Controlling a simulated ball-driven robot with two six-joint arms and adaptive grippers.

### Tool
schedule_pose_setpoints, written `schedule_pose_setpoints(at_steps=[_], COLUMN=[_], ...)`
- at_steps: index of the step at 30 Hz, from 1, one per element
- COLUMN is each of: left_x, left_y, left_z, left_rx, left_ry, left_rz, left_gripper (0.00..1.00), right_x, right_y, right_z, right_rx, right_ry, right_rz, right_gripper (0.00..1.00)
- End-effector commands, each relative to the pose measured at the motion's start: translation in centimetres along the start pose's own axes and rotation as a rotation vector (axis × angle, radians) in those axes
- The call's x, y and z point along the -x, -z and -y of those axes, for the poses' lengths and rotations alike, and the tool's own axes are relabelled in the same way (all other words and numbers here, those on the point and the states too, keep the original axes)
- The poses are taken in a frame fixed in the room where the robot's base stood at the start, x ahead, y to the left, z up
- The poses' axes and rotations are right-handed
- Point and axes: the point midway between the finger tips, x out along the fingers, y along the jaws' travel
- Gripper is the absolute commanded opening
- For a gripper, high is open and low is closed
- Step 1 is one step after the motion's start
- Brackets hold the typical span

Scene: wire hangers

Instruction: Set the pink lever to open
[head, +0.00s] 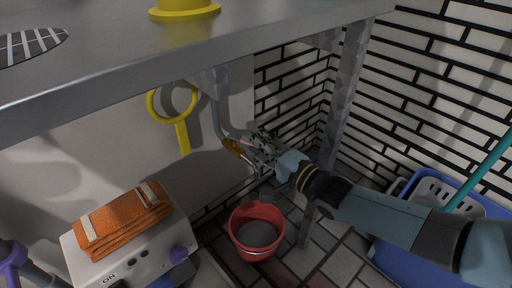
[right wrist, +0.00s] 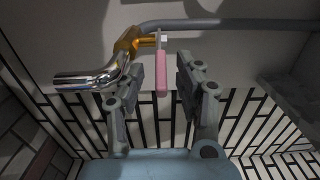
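The pink lever (right wrist: 161,73) sits on a brass valve (right wrist: 128,41) on a grey pipe (right wrist: 230,24). In the right wrist view it points down the picture, across the line of the pipe. A chrome spout (right wrist: 85,80) bends off the valve to the left. My right gripper (right wrist: 158,66) is open, with one finger on each side of the lever and visible gaps to both. In the head view my right gripper (head: 257,150) is at the brass valve (head: 234,146) under the counter and mostly hides the lever. My left gripper is not in view.
The metal counter (head: 190,50) is above the valve, with a table leg (head: 340,100) behind my right arm. A red bucket (head: 256,232) stands below. A yellow ring tool (head: 182,135) hangs left. A white box with an orange towel (head: 125,218) and a blue basket (head: 400,265) flank the floor.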

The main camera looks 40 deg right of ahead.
Motion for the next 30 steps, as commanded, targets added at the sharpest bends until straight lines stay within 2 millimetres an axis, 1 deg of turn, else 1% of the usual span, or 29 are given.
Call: schedule_pose_setpoints(at_steps=[8, 11, 16, 27, 30], left_x=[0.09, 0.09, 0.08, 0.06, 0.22], left_y=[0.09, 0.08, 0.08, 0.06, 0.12], left_z=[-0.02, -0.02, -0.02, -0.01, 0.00], left_rx=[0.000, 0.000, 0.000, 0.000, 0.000], left_ry=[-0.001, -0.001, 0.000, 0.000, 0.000], left_rz=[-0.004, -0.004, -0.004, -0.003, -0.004], left_gripper=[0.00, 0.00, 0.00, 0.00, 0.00], right_x=[-0.23, -0.22, -0.20, -0.18, -0.38], right_y=[0.00, 0.00, 0.00, 0.01, -0.28], right_z=[0.08, 0.07, 0.06, 0.02, 0.09], right_rx=[0.000, 0.000, 0.000, 0.001, 0.000], right_ry=[0.000, 0.000, 0.000, -0.001, 0.000], right_rz=[0.000, 0.000, 0.000, 0.000, -0.006], right_gripper=[0.35, 0.23, 0.01, 0.00, 0.00])
